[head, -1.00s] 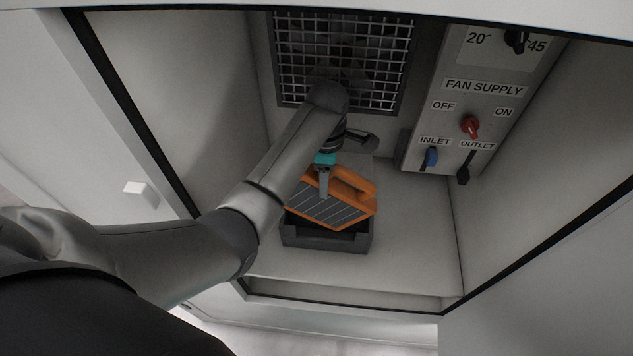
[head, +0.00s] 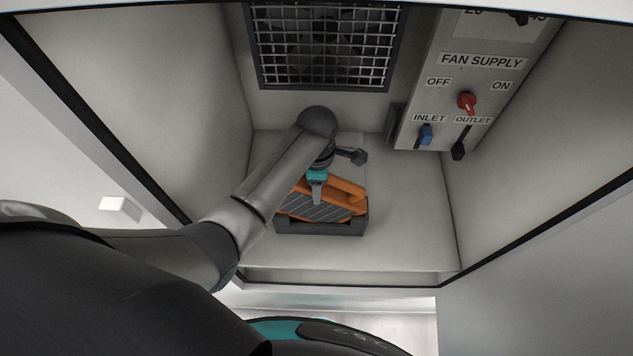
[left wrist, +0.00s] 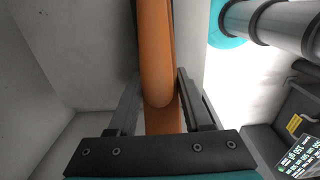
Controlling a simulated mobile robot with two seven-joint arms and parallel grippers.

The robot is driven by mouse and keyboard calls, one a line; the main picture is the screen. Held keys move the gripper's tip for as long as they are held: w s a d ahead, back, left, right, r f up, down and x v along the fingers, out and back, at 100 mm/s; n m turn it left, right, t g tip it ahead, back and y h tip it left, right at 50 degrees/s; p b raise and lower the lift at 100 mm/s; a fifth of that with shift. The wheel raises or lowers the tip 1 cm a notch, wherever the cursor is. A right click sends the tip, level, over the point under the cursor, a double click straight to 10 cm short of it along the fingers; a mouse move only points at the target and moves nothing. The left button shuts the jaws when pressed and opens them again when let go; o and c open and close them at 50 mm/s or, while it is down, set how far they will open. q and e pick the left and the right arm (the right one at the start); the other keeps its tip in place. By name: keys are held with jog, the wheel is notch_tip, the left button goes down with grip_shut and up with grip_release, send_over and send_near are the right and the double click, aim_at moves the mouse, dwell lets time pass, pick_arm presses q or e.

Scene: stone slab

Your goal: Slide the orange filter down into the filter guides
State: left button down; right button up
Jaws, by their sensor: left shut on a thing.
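The orange filter (head: 345,187) has a pleated grey face and an orange handle bar. My left gripper (head: 317,200) is shut on it from above. In the left wrist view the filter's orange handle (left wrist: 155,50) runs between the two dark fingers. The dark filter guides (head: 320,228) form a low frame on the cabinet floor. The filter's lower part is at the guides and its lower edge is hidden behind their front wall. The filter looks slightly tilted, its right end lower. I cannot tell how deep it sits. My right gripper is not in view.
A wire-grilled fan (head: 325,45) is in the back wall. A control panel (head: 455,85) with a red switch (head: 467,102), a blue inlet lever (head: 425,134) and a black outlet lever (head: 460,145) stands at right. The cabinet floor (head: 405,225) right of the guides is clear.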

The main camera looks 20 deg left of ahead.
pick_arm(q)
jog(key=shift+c, duration=1.6)
grip_release()
jog(key=shift+w+a, duration=0.1)
notch_tip(320, 180, up, 11)
jog(key=shift+w+r, duration=0.1)
jog(key=shift+w, duration=0.05)
jog(key=shift+r, duration=0.5)
jog(key=shift+s, duration=0.2)
